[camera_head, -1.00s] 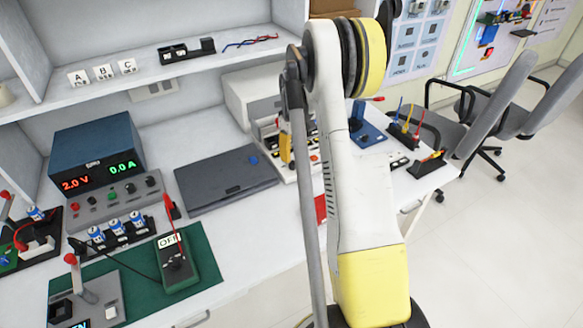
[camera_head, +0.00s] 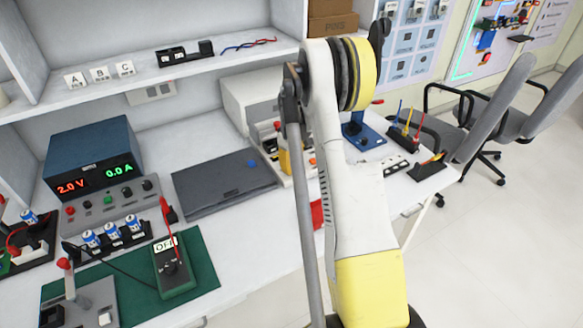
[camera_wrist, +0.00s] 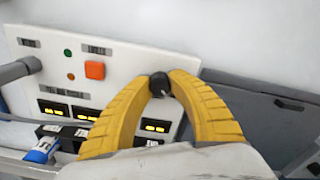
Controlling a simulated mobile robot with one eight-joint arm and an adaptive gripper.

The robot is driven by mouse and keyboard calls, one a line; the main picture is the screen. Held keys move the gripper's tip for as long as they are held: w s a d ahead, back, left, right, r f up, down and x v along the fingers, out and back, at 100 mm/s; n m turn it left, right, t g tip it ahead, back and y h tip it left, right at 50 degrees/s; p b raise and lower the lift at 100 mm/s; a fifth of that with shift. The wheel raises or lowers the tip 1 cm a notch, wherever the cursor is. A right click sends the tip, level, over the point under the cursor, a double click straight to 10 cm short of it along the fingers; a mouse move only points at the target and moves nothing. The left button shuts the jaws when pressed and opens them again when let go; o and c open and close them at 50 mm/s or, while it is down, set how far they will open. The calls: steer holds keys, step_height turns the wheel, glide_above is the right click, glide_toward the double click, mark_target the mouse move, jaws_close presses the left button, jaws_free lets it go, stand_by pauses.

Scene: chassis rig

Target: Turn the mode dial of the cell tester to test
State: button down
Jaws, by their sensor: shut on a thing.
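The cell tester (camera_wrist: 118,62) fills the left and middle of the wrist view as a white panel.
A blue-white cell (camera_wrist: 42,150) lies at the lower left of the wrist view, by a black holder. In the head view a closed dark laptop-like case (camera_head: 225,180) lies left of the tester. A green meter (camera_head: 172,268) lies on a green mat (camera_head: 208,265).

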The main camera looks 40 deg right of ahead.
mark_target(291, 165)
steer(key=shift+m, duration=0.3)
steer(key=m, duration=0.4)
steer(key=shift+m+p, duration=0.3)
steer(key=shift+m, duration=2.2)
steer(key=c, duration=1.2)
jaws_free()
steer(key=shift+r, duration=0.15)
step_height(291, 165, up, 12)
